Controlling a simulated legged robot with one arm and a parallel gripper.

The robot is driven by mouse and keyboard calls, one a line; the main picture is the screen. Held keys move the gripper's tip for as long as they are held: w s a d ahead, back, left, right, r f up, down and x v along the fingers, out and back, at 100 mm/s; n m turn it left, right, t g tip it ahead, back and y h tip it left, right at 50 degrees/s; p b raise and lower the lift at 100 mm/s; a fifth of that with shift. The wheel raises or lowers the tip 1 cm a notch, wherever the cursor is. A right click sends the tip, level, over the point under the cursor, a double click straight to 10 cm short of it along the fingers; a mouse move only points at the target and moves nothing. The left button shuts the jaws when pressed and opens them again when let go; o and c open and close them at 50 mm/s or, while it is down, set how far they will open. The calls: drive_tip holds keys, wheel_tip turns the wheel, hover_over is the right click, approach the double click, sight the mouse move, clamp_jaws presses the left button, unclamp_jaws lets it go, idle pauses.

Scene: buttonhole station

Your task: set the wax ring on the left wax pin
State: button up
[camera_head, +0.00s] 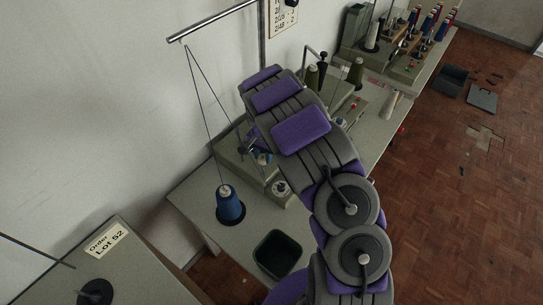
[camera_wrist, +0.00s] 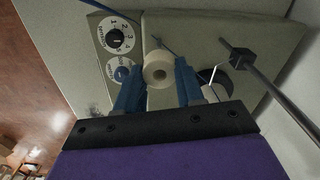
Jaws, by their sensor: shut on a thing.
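The wax ring (camera_wrist: 149,74) is a cream, thick-walled ring with a round hole, seen nearly end-on in the wrist view. My gripper (camera_wrist: 158,72) has its two blue fingers on either side of the ring and is shut on it. A thin dark pin (camera_wrist: 164,44) shows just beyond the ring's upper edge. A short pale pin (camera_wrist: 212,75) stands to the right, beside a dark round part. I cannot tell for certain which is the left wax pin, or how far the ring is from either.
A dark rod with a block (camera_wrist: 236,60) crosses the right side. In the head view, a blue thread cone (camera_head: 229,205) and black bin (camera_head: 277,254) sit on the table.

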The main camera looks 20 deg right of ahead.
drive_tip(key=shift+f+b, duration=0.75)
drive_tip(key=shift+f, duration=2.65)
drive_tip(key=shift+f, duration=0.45)
drive_tip(key=o, duration=1.1)
wheel_tip(320, 180, up, 17)
drive_tip(key=shift+r+p, duration=0.2)
drive_tip(key=shift+p, duration=0.2)
drive_tip(key=shift+f, duration=0.1)
